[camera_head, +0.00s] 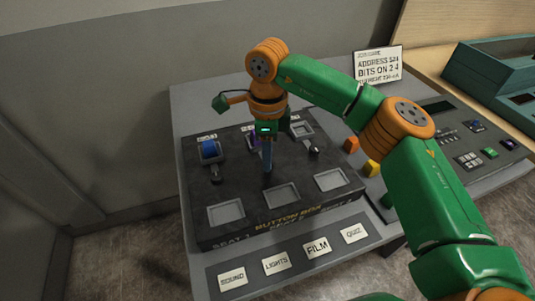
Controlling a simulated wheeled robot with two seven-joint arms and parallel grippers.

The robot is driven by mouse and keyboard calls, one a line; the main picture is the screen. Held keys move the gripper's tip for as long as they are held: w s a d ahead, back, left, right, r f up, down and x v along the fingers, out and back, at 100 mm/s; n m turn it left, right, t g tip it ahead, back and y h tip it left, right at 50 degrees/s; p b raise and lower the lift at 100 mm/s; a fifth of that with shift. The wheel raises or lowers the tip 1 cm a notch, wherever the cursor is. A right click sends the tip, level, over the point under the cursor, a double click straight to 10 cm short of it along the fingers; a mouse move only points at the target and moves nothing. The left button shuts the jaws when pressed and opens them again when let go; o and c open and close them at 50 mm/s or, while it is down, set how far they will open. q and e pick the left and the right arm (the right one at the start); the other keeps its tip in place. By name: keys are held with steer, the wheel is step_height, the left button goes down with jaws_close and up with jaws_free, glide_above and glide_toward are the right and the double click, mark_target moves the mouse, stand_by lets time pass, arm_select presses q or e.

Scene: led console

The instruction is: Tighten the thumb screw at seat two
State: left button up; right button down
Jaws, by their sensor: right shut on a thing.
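The black button box (286,228) lies on the grey table, with square seats in rows and the words "BUTTON BOX" and seat labels along its front edge. My right gripper (267,166) points down over the middle column, its fingers shut on the thumb screw at seat two, which the fingers and hand hide. The left seat at the back holds a blue button (209,150), with a dark thumb screw (215,173) in front of it. The right back seat (302,129) has another thumb screw (313,149) in front. My left gripper is not in view.
Cards reading SOUND, LIGHTS (276,263), FILM and QUIZ lie along the front. An orange block (351,144) and a yellow block (371,168) sit right of the box. A keyed console (468,145), a teal tray (487,73) and a printed sign (378,64) stand at the right and back.

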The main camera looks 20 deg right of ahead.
steer(key=m, duration=0.5)
steer(key=shift+w+r+m+b, duration=0.1)
steer(key=shift+m+b, duration=0.5)
steer(key=shift+m, duration=2)
steer(key=c, duration=0.6)
jaws_free()
step_height(320, 180, up, 7)
steer(key=shift+r, duration=0.1)
steer(key=shift+d, duration=0.1)
